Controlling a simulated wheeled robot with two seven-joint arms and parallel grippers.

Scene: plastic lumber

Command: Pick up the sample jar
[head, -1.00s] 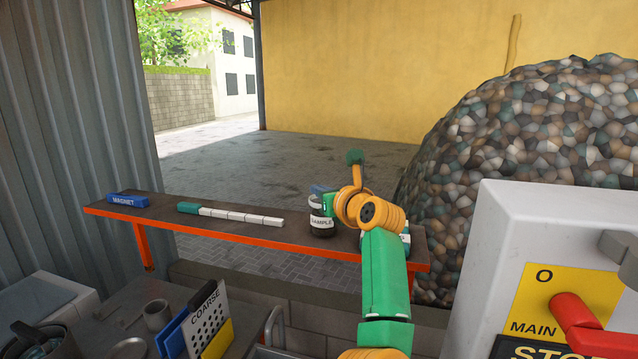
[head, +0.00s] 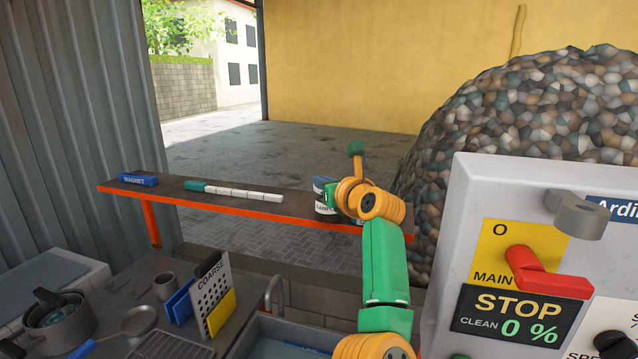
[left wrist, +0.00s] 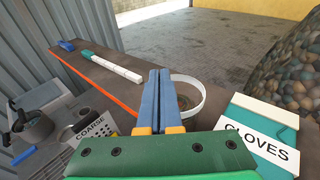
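The sample jar (head: 323,207) is a small glass jar with a white label and dark contents. It stands on the narrow shelf, partly hidden by my left gripper. In the left wrist view the sample jar shows as a pale round rim (left wrist: 196,106) just right of and behind the fingers. My left gripper (head: 320,185) is at the jar's top. Its two blue fingers (left wrist: 161,90) lie side by side with only a thin seam between them. I cannot tell whether they touch the jar. My right gripper is not in view.
The shelf (head: 235,207) also holds a blue magnet block (head: 138,179) and a white segmented bar with a green end (head: 235,191). A gloves box (left wrist: 258,135) stands right of the jar. A control panel (head: 490,200) rises at right. Cluttered worktop (head: 125,300) lies lower left.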

